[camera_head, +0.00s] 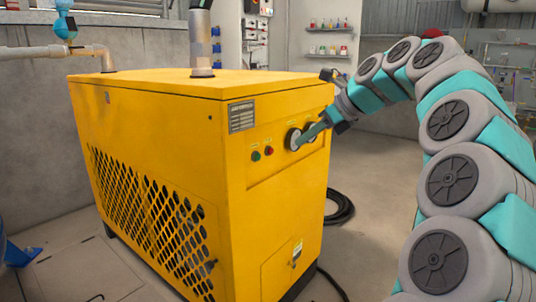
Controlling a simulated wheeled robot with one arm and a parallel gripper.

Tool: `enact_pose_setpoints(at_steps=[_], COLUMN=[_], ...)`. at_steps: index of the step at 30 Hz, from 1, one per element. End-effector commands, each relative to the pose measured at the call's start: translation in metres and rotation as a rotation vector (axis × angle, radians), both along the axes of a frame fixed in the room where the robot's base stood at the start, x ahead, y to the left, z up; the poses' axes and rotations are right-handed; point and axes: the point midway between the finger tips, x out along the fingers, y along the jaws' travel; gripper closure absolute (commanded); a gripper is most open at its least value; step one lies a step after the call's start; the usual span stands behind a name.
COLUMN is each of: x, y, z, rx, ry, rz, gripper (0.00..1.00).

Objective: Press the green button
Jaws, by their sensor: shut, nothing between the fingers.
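The green button (255,156) is a small round button on the front panel of the yellow machine (230,190). A red button (269,151) sits just to its right. My gripper (301,140) is shut and empty, reaching in from the right in front of the panel. Its tip overlaps the round gauges (293,139) in the picture, to the right of both buttons. It is apart from the green button. I cannot tell whether the tip touches the panel.
A label plate (242,115) is above the buttons. Pipes rise behind the machine, and a black hose (340,207) lies coiled on the floor at its right. Wall shelves (329,42) stand far back. Floor right of the machine is mostly clear.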

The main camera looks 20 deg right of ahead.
Motion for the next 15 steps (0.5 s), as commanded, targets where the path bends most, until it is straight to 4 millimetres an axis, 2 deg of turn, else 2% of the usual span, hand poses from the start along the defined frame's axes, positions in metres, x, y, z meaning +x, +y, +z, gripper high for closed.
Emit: enact_pose_setpoints(at_steps=[10,15], x=[0.001,0.012], y=[0.001,0.009], z=[-0.002,-0.014], rx=[0.0,0.001], ry=[0.001,0.006], rz=[0.001,0.006], gripper=[1.0,1.0])
